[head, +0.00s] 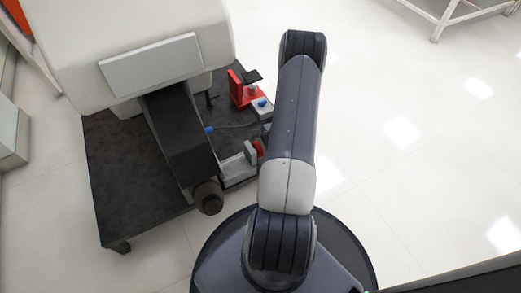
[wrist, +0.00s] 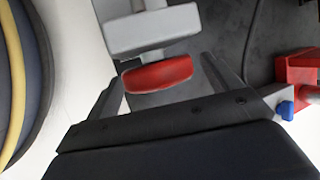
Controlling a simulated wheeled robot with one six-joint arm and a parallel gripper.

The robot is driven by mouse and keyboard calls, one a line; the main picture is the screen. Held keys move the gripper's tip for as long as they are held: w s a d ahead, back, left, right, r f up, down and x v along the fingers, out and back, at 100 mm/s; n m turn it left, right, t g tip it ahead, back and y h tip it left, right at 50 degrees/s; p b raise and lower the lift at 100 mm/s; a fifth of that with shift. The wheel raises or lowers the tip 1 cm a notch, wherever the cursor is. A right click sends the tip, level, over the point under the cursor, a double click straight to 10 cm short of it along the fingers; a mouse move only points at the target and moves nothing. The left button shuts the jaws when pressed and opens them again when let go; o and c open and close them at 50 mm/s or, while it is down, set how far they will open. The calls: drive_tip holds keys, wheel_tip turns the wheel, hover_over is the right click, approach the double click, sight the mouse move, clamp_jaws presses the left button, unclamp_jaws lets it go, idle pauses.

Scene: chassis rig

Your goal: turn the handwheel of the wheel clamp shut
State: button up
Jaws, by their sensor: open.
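The wheel clamp has a red handwheel (wrist: 158,74) in front of a grey block (wrist: 150,32) in the wrist view. In the head view, the red handwheel (head: 259,148) shows as a small piece beside my arm, next to the grey clamp body (head: 238,163). My gripper (wrist: 164,70) is open, with one dark finger on each side of the handwheel. The wheel sits between the fingertips, with gaps visible on both sides. Whether the fingers are level with the wheel in depth, I cannot tell. My arm hides the gripper in the head view.
A red fixture (wrist: 298,66) with a blue knob (wrist: 287,110) stands right of my gripper; this red bracket (head: 237,88) is farther back on the dark bench (head: 115,165). A cable runs over the bench. A large pale machine housing (head: 130,40) overhangs it.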

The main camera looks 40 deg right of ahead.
drive_tip(key=c, duration=1)
